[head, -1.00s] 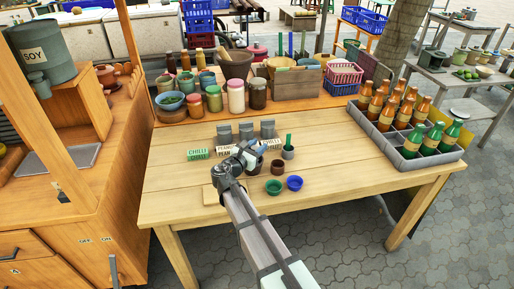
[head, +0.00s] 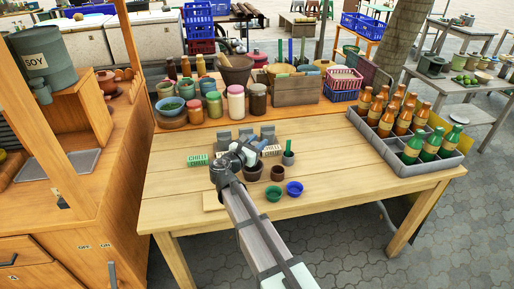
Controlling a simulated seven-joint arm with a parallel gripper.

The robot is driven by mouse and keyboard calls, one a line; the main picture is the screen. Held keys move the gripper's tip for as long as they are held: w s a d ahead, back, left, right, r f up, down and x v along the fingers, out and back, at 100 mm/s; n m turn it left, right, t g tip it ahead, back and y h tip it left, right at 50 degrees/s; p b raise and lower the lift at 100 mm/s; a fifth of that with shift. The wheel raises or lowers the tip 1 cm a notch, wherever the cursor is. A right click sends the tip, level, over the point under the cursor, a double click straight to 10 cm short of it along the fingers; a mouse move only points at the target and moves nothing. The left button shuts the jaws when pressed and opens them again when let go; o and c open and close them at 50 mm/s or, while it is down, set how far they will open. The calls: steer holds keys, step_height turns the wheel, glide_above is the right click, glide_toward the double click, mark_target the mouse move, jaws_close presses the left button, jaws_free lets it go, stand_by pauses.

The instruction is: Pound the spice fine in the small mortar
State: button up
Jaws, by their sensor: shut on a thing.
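My gripper (head: 256,150) is over the middle of the table, just above a small dark brown mortar (head: 252,174). It is shut on what looks like the pestle, which is mostly hidden behind the gripper and arm. I cannot tell whether the pestle touches the inside of the mortar. The spice in the mortar cannot be seen. A smaller brown cup (head: 277,174) stands just right of the mortar.
A green bowl (head: 273,193) and a blue bowl (head: 294,188) stand in front. A bottle crate (head: 444,163) is at right; between is bare tabletop.

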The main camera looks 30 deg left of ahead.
steer(key=shift+r, duration=2.95)
steer(key=shift+d, duration=0.1)
steer(key=w+d+r+m+g+h, duration=0.1)
steer(key=w+d+m+h, duration=0.15)
steer(key=w+d, duration=0.65)
steer(key=w+d+r+m+h, duration=0.1)
steer(key=w+d+h, duration=0.25)
steer(key=d, duration=0.95)
steer(key=w+d+r+m+g+h, duration=0.1)
steer(key=w+d+m+h, duration=0.1)
steer(key=w+d, duration=0.75)
steer(key=s+d+f+m+g+h, duration=0.1)
steer(key=s+d+h, duration=0.1)
steer(key=d, duration=1.8)
steer(key=s+d+f+m+g+h, duration=0.1)
steer(key=s+d, duration=0.1)
steer(key=d, duration=1.7)
steer(key=a+r+n+t+y, duration=0.4)
steer(key=a+r+n+y, duration=0.2)
steer(key=a+y, duration=0.3)
steer(key=shift+w+a+r+n+y, duration=0.4)
steer(key=shift+n+y, duration=0.35)
steer(key=shift+y, duration=0.25)
